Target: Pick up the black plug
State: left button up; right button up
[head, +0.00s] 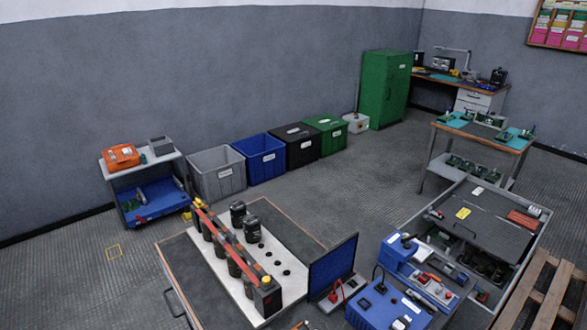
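I cannot single out the black plug for certain at this size. A small black item with a dark cable (380,286) sits on top of a blue box-shaped device (375,306) at the lower middle right. Another small black piece (407,241) is on a second blue device (398,252) behind it. A red plug-like piece (333,297) with a cable is beside the dark blue panel (333,266). Several small black round spots (276,263) lie on the white board; I cannot tell whether they are holes or caps. Neither gripper is in view.
A cart (197,262) carries the white board (236,291) with a row of black cylinders (238,213) and an orange-red bar. Several coloured bins (262,159) line the wall. A grey-topped cart (482,226) and wooden pallet (543,293) stand at right. The middle floor is clear.

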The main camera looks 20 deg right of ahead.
aim_at(380, 286)
jog(key=z, duration=1.15)
